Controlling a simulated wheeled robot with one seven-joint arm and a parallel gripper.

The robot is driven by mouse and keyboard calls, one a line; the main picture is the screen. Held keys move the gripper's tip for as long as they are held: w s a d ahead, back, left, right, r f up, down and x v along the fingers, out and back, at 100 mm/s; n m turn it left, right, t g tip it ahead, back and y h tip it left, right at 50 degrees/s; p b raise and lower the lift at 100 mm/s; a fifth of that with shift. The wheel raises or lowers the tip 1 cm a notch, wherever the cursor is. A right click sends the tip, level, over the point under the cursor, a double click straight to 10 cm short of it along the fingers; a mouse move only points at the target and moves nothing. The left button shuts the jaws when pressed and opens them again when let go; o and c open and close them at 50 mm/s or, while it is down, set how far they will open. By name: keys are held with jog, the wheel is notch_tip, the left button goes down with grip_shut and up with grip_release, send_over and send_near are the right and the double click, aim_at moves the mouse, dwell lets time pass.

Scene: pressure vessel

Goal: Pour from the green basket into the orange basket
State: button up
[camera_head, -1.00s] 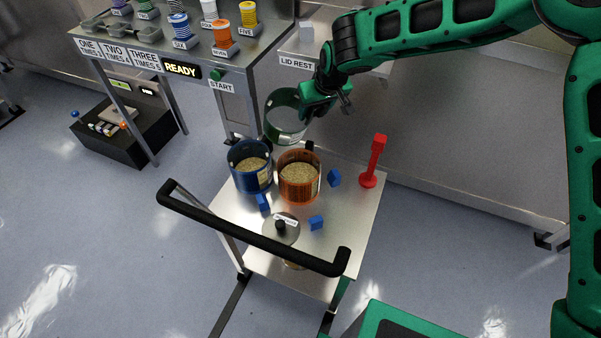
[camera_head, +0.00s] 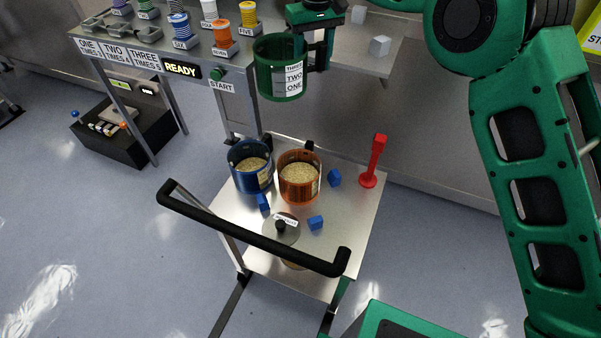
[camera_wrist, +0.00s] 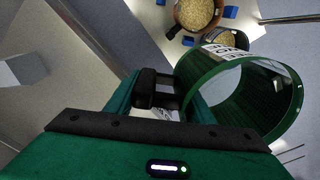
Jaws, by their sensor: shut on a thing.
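My gripper (camera_head: 318,48) is shut on the handle side of the green basket (camera_head: 272,75). It holds the basket in the air, roughly upright, behind and above the cart. Its label strip reading three, two, one faces the head camera. In the wrist view, my gripper (camera_wrist: 158,90) is beside the green basket (camera_wrist: 285,105), whose visible inner wall shows no grains. The orange basket (camera_head: 300,190) stands upright on the cart, with pale grains inside, below and slightly right of the green basket. It also shows in the wrist view (camera_wrist: 178,18).
A blue basket (camera_head: 250,180) with grains touches or nearly touches the orange one on the cart (camera_head: 350,220). Blue blocks (camera_head: 316,222), a red stand (camera_head: 373,162) and a round lid (camera_head: 285,232) are nearby. The bench with spools (camera_head: 222,35) stands behind left.

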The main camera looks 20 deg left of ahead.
aim_at(312, 50)
notch_tip(312, 50, up, 3)
jog(key=shift+a+f, duration=0.1)
jog(key=shift+a, duration=0.05)
jog(key=shift+r, duration=1.55)
jog(key=shift+w, duration=0.1)
